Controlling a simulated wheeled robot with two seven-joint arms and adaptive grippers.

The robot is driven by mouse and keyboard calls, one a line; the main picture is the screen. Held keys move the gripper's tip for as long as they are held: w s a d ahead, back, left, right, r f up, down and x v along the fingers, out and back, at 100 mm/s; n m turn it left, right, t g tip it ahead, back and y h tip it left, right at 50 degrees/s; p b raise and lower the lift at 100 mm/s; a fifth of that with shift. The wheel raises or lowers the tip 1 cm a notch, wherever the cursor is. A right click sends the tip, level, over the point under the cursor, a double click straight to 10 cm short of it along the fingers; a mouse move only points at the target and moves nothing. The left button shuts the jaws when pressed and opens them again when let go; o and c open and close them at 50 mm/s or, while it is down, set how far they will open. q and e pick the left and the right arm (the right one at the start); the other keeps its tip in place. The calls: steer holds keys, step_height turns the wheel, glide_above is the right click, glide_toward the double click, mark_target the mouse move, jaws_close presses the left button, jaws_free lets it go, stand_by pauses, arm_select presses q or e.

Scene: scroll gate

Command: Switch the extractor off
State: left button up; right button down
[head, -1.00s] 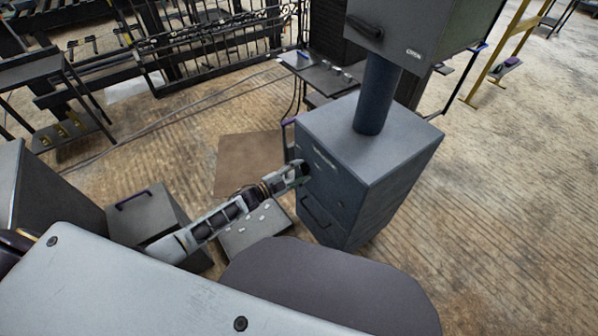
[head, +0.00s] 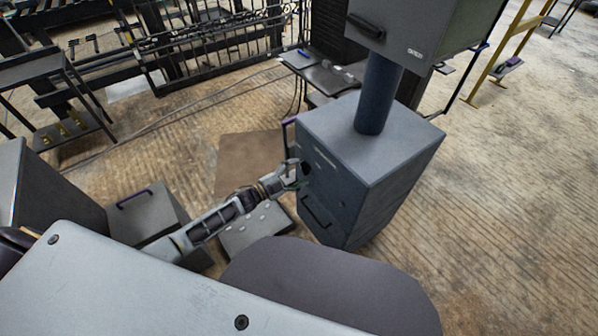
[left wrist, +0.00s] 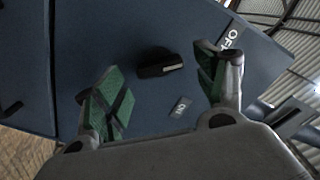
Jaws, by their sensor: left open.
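The extractor is a dark blue-grey cabinet (head: 385,165) with a thick round duct rising from its top to an upper box. A black rotary knob (left wrist: 160,66) sits on its front face, with a pale line on it pointing to the right in the left wrist view. A label reading "OF", partly covered, lies (left wrist: 231,36) near the right finger; a small label, seemingly "ON" (left wrist: 180,107), lies below the knob. My left gripper (left wrist: 160,88) is open, its green-padded fingers on either side of the knob, apart from it. In the head view the left gripper (head: 297,174) is at the cabinet face. My right gripper is out of view.
The upper box (head: 425,40) with a black handle is above the cabinet. A low grey box (head: 145,215) with a purple handle stands left of my arm. A small dark table (head: 320,75) is behind.

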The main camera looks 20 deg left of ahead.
arm_select(q)
steer(key=v, duration=1)
steer(key=shift+s+a, duration=0.2)
steer(key=shift+s, duration=0.05)
stand_by(0.7)
steer(key=a+f+n+g+y, duration=0.6)
steer(key=a+f+n+y, duration=0.3)
steer(key=a+f+y, duration=0.35)
steer(key=s+d+f+n+g+h, duration=0.1)
steer(key=s+d+f+n+g, duration=0.2)
steer(key=s+d, duration=0.6)
steer(key=s+d+f+n+g+h+p, duration=0.1)
steer(key=s+d+f+n+g, duration=0.1)
steer(key=s+d, duration=0.7)
steer(key=s+n+g, duration=0.1)
steer(key=s, duration=0.3)
steer(key=shift+s+d+f+g, duration=0.3)
steer(key=shift+s+f, duration=0.05)
arm_select(e)
steer(key=shift+s, duration=0.1)
